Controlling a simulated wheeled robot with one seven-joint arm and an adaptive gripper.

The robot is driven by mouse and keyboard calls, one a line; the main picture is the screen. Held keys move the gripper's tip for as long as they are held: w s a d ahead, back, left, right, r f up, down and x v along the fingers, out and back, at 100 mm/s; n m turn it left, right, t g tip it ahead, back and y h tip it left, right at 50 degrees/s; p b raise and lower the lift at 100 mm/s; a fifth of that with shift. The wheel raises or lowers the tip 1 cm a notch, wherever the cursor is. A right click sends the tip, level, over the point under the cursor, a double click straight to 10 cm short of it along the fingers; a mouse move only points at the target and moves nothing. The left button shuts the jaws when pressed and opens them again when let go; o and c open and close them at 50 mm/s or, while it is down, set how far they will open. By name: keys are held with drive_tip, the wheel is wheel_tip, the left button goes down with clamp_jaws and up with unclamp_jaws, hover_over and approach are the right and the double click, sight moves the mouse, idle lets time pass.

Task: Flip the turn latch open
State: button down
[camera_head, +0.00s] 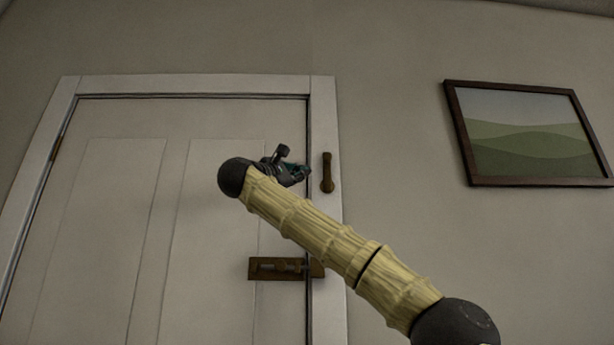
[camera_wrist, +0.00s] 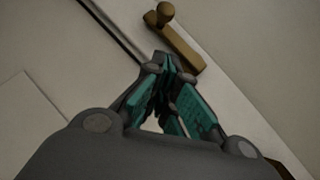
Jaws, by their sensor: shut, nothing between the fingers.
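The brass turn latch (camera_head: 327,172) is on the white door frame, just right of the door's edge. It stands roughly upright, along the frame and beside the door gap. In the wrist view the latch (camera_wrist: 182,44) shows a round knob at one end and a straight bar. My gripper (camera_head: 306,172) is just left of the latch, in front of the door's right edge. In the wrist view its teal-padded fingertips (camera_wrist: 172,64) are together and empty, close to the bar's lower end. I cannot tell whether they touch it.
The white panelled door (camera_head: 125,220) is closed in its frame. A brass slide bolt (camera_head: 280,268) sits lower on the door's right edge, partly near my arm. A framed landscape picture (camera_head: 525,135) hangs on the right wall. The wall between is bare.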

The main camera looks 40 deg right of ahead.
drive_tip(key=v, duration=0.7)
drive_tip(key=shift+a+b, duration=0.35)
drive_tip(key=shift+a, duration=0.05)
drive_tip(key=shift+s+d+f, duration=0.1)
drive_tip(key=shift+s, duration=0.05)
